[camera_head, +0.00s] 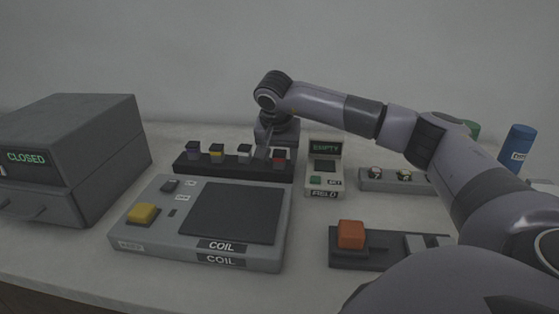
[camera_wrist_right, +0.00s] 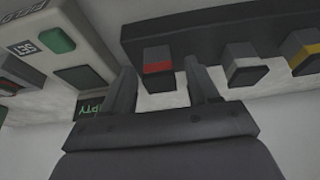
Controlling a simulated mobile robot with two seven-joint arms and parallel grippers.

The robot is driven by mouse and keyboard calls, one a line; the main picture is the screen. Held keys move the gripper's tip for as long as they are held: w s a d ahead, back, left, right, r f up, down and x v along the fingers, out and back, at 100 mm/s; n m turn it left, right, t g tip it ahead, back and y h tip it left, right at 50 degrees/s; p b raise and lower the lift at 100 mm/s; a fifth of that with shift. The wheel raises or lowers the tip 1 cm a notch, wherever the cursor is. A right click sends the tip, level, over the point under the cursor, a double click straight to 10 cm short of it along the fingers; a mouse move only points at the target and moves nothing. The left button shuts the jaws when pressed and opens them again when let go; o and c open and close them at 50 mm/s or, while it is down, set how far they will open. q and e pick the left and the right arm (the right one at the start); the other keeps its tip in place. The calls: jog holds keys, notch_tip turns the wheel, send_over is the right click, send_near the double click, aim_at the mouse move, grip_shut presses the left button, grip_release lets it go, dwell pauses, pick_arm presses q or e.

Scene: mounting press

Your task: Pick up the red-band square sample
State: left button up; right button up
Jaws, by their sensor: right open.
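The red-band square sample (camera_head: 280,157) stands at the right end of a dark rack (camera_head: 230,173), partly hidden by my gripper. In the right wrist view the sample (camera_wrist_right: 158,68) is a small grey block with a red stripe. My right gripper (camera_head: 269,153) is over the rack's right end, pointing down. In the wrist view its fingers (camera_wrist_right: 160,68) are apart, one on each side of the red-band sample, with visible gaps. I cannot tell how far down along it they reach. My left gripper is not in view.
White-band (camera_head: 244,152), yellow-band (camera_head: 216,152) and blue-band (camera_head: 193,150) samples stand left along the rack. A small device reading EMPTY (camera_head: 325,182) is close on the right. The COIL unit (camera_head: 160,235) lies in front. A grey CLOSED box (camera_head: 75,150) is far left.

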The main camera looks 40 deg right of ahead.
aim_at(280, 153)
grip_shut()
jog(key=shift+r, duration=0.1)
notch_tip(280, 153, up, 20)
jog(key=p, duration=0.2)
dwell(0.4)
dwell(0.4)
